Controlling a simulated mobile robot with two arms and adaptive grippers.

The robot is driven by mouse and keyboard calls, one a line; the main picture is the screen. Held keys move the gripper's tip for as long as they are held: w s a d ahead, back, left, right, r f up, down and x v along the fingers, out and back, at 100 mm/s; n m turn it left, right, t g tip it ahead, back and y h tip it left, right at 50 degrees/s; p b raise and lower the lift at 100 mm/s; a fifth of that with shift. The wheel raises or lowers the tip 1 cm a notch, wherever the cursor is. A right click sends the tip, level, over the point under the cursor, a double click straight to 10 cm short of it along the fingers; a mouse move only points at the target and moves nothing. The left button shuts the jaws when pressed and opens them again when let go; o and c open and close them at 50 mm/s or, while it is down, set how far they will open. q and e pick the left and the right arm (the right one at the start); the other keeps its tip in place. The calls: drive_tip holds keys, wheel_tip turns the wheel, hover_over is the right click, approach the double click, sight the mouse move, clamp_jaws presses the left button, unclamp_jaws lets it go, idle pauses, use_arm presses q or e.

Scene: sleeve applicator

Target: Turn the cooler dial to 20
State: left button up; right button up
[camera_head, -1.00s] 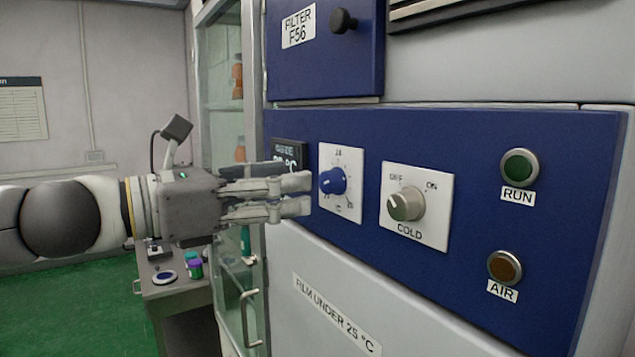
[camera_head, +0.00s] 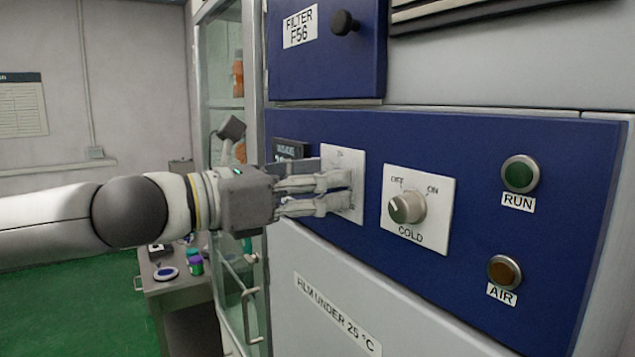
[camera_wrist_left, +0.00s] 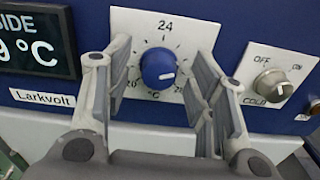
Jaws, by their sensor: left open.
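The cooler dial (camera_wrist_left: 158,68) is a round blue knob with a white pointer mark on a white plate (camera_wrist_left: 190,30) in the left wrist view. The plate has a printed scale with 24 at the top. The pointer is toward the lower right. My left gripper (camera_head: 345,192) is open at the plate (camera_head: 357,160) in the head view, where its fingers hide the knob. In the left wrist view its fingers (camera_wrist_left: 160,85) stand on both sides of the knob, with gaps visible. My right gripper is not in view.
A grey COLD switch (camera_head: 407,207) sits right of the dial on its own plate. A RUN button (camera_head: 520,173) and an AIR button (camera_head: 504,272) are further right. A dark temperature display (camera_wrist_left: 36,42) is left of the dial. A glass cabinet (camera_head: 228,70) stands behind my arm.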

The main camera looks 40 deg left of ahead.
use_arm(q)
drive_tip(key=c, duration=1)
